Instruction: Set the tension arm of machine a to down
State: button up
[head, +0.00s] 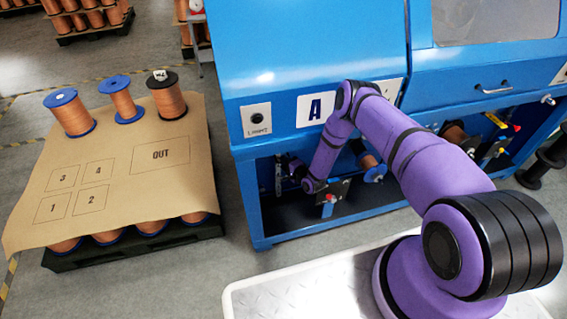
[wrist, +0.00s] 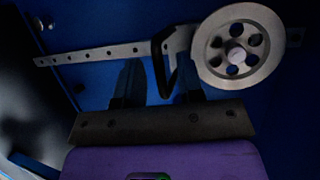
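Machine a is the blue machine with the "A" plate (head: 315,108). My gripper reaches into its dark lower bay and is mostly hidden behind my arm in the head view. In the wrist view, my gripper (wrist: 159,82) has its two dark fingers apart. A black loop handle (wrist: 157,68) shows between them, nearer the right finger; I cannot tell whether they touch. A grey spoked pulley wheel (wrist: 210,55) is right of the handle. A holed metal strip (wrist: 92,55) runs left from there. The tension arm's position is hard to tell.
A spool (head: 368,162) and a small red-and-blue part (head: 328,203) are in the bay. The blue frame bounds the bay. A brown-topped pallet (head: 125,190) with copper spools stands left, with clear floor between it and the machine. A second blue machine section adjoins on the right.

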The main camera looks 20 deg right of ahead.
jog(key=shift+w+a+f, duration=0.1)
jog(key=shift+w+a, duration=0.15)
jog(key=shift+w, duration=0.3)
grip_shut()
jog(key=shift+f, duration=0.1)
